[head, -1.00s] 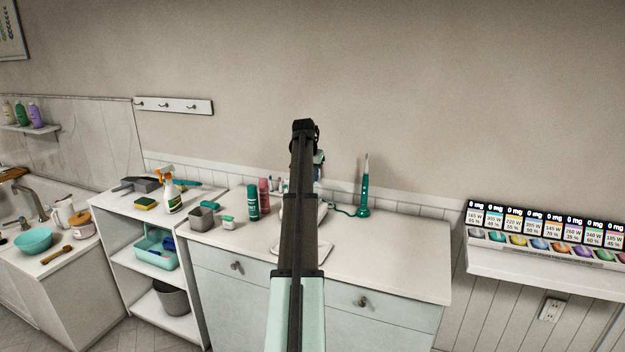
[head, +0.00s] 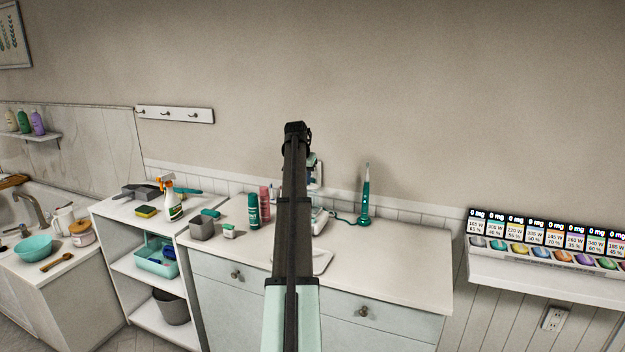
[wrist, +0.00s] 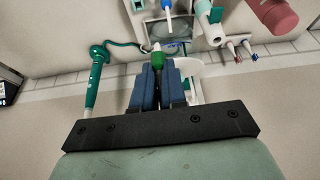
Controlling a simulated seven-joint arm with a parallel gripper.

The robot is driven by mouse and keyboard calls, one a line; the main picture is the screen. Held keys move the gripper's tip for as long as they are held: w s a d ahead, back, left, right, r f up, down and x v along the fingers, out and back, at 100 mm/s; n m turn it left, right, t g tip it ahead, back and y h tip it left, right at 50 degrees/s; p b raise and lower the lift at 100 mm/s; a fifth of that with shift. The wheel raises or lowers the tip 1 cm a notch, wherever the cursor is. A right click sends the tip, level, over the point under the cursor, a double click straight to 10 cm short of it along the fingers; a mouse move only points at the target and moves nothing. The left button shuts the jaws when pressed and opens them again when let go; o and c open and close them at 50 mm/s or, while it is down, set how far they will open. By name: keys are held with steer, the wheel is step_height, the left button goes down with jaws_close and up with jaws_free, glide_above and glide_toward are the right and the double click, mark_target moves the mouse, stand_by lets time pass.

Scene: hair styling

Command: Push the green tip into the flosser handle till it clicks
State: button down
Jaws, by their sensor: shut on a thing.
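In the wrist view, my gripper (wrist: 158,68) is shut with its blue fingers around a small green tip (wrist: 158,62), whose pale end sticks out past them. A teal handle (head: 365,192) stands upright on the counter, right of my arm, with a thin pale top and a cord. It also shows at the left of the wrist view (wrist: 95,75), apart from my gripper, with its coiled cord leading toward a white unit (wrist: 187,72). I take it for the flosser handle. My arm hides the gripper and much of the white unit in the head view.
Red and blue tipped pieces (wrist: 239,50) show in the wrist view. The counter's right part (head: 410,255) is clear.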

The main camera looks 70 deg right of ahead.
steer(key=w+d+r+m+g, duration=0.1)
steer(key=w+r+m+g, duration=0.1)
steer(key=w+r+m, duration=0.2)
steer(key=w+m, duration=0.2)
steer(key=w, duration=0.1)
steer(key=shift+w+d, duration=0.2)
steer(key=shift+w, duration=0.1)
steer(key=shift+f, duration=1.9)
steer(key=shift+f, duration=1.4)
stand_by(2.9)
steer(key=c, duration=1)
jaws_free()
steer(key=shift+c, duration=0.2)
steer(key=shift+r, duration=0.1)
